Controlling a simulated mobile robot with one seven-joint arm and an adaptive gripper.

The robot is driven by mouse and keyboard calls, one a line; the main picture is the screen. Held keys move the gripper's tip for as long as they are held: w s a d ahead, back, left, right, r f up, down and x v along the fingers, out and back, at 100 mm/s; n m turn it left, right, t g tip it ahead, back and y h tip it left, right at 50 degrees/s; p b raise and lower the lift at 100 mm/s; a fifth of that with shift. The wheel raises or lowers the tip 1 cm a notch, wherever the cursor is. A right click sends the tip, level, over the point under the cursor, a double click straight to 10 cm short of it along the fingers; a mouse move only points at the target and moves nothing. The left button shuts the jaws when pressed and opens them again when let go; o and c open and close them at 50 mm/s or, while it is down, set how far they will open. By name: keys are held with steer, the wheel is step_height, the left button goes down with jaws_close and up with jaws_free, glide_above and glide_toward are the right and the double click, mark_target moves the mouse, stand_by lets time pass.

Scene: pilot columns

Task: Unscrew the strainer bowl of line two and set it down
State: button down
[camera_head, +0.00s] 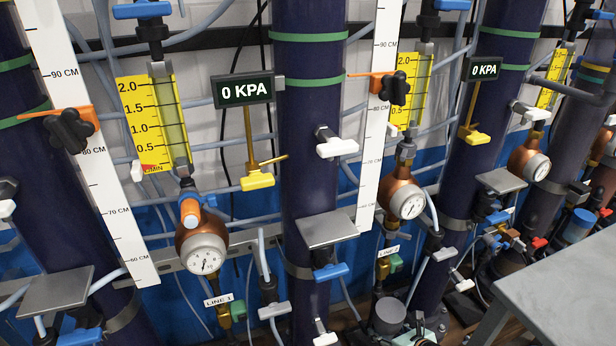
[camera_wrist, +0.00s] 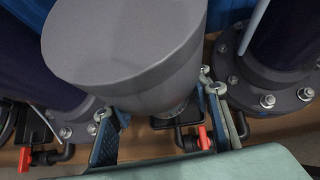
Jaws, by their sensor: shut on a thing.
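The line two label (camera_head: 388,251) hangs below a copper-coloured body with a round gauge (camera_head: 411,205). Low beneath it is a grey round bowl (camera_head: 388,314), partly cut off by nearby parts. In the wrist view the grey bowl (camera_wrist: 125,45) fills the upper middle, and its broad flat face shows with nothing joined to it there. My gripper (camera_wrist: 163,112) is shut on the bowl, with one blue finger at each side of its lower part.
Dark columns with bolted floor flanges (camera_wrist: 268,95) stand close on both sides. Red-handled valves (camera_wrist: 204,138) lie low behind the bowl. A grey bench (camera_head: 565,290) stands at the right. Line one's gauge (camera_head: 203,256) is at the left.

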steer(key=shift+s, duration=0.1)
steer(key=shift+a+m+h, duration=0.1)
steer(key=shift+m+h, duration=0.4)
steer(key=shift+m, duration=0.2)
steer(key=shift+m+t+h, duration=0.3)
steer(key=shift+m+h, duration=0.1)
steer(key=shift+h, duration=0.1)
steer(key=shift+f, duration=0.1)
steer(key=c, duration=1)
jaws_free()
steer(key=shift+d+p, duration=0.2)
steer(key=shift+p, duration=0.15)
